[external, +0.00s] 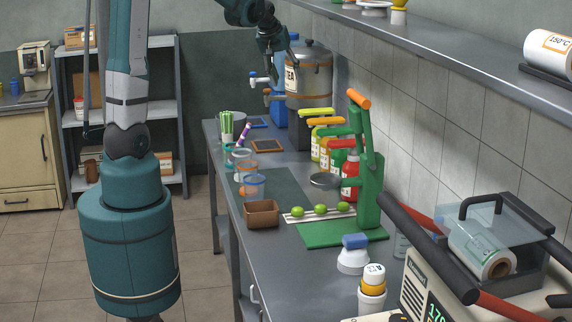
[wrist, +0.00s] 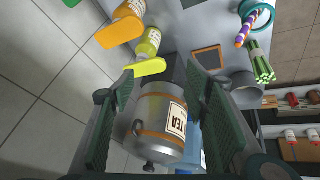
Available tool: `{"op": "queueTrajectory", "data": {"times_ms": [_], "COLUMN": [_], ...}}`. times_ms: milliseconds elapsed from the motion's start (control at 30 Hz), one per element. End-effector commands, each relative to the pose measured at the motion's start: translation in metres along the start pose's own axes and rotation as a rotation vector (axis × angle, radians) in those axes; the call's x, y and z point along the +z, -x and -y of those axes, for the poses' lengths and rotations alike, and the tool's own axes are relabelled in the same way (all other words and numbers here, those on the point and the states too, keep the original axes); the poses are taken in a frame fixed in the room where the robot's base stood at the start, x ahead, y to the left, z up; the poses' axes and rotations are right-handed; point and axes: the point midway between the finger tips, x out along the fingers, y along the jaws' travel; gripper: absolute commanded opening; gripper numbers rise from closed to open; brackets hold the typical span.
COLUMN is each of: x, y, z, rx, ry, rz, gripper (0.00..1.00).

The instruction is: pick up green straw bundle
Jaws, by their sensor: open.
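The green straw bundle (external: 226,121) stands upright near the far left corner of the metal counter, beside a grey cup. In the wrist view the green straws (wrist: 263,64) show at the right, next to the round grey cup (wrist: 246,90); whether they stand in a holder is hard to tell. My gripper (external: 277,52) is in the air at the far end of the counter, in front of the tea dispenser, up and to the right of the straws. In the wrist view my gripper (wrist: 158,82) is open and empty, its fingers spread across the view of the dispenser.
The tea dispenser (external: 311,82) stands near the wall. A purple striped straw (external: 244,134) rises from a cup beside the green straws. Sauce bottles (external: 325,140), a green press (external: 370,170) and a brown box (external: 262,213) stand nearer. An upper shelf (external: 440,50) overhangs the right.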

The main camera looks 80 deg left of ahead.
Motion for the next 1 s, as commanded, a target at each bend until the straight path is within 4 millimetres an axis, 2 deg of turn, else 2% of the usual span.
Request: {"op": "queueTrajectory", "data": {"times_ms": [100,367,500,800,1000], "x": [-0.027,-0.076,-0.099,-0.139,-0.156], "y": [-0.023,-0.070,-0.096,-0.151,-0.183], "z": [0.027,0.091,0.130,0.223,0.284], "rx": [-0.022,-0.067,-0.090,-0.139,-0.167], "ry": [0.063,0.197,0.270,0.425,0.518], "rz": [-0.001,-0.003,-0.006,-0.012,-0.017], "gripper": [0.46,0.46,0.46,0.46,0.46]}}
